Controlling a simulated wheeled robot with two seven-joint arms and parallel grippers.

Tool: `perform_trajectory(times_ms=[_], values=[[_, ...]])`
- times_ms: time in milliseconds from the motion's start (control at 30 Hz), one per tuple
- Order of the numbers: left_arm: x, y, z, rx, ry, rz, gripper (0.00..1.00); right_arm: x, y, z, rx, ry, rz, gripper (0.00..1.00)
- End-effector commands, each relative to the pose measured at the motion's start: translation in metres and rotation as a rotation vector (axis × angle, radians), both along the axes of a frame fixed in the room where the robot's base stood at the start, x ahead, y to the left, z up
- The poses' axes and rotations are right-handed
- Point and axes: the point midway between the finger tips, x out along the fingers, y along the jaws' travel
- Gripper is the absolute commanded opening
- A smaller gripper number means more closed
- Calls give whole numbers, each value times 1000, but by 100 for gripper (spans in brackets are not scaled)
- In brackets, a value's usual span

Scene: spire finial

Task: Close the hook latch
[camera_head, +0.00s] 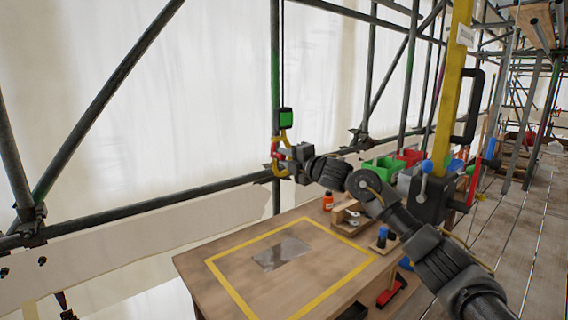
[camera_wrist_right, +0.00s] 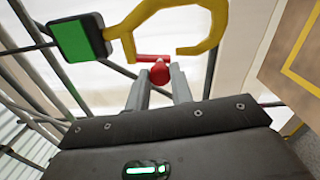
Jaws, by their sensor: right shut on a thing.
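A yellow crane hook (camera_head: 277,150) hangs under a green block (camera_head: 285,120) on a thin line, left of my right arm. In the right wrist view the yellow hook (camera_wrist_right: 218,25) curves across the top, with the green block (camera_wrist_right: 80,40) at its left. Its red latch bar (camera_wrist_right: 153,57) lies along the gap between shank and tip; I cannot tell whether it meets the tip. My right gripper (camera_head: 288,160) is at the hook's lower side. Its two fingers (camera_wrist_right: 160,80) are shut on the latch's red ball knob (camera_wrist_right: 160,74). My left gripper is out of view.
A wooden bench (camera_head: 200,262) with a yellow taped outline stands below the hook. It holds an orange bottle (camera_head: 328,200), a wooden holder and coloured bins (camera_head: 382,170). Scaffold tubes (camera_head: 275,60) run close behind the hook. A yellow post (camera_head: 452,90) stands at right.

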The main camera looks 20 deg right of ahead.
Motion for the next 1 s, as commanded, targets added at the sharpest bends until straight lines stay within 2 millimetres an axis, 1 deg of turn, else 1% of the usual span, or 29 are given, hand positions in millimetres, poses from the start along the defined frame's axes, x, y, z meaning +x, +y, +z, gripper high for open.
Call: perform_trajectory(times_ms=[33, 333, 867, 900, 1000], values=[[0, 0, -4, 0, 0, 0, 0, 1, -2, -3, -26, -8, -1, 0], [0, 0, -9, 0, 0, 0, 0, 2, -6, -2, -125, -48, 0, 0], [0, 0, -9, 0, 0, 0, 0, 2, -6, -1, -147, -56, 0, 0], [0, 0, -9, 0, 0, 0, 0, 2, -6, -1, -147, -56, 0, 25], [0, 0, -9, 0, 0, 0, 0, 2, -6, -1, -146, -56, 0, 38]])
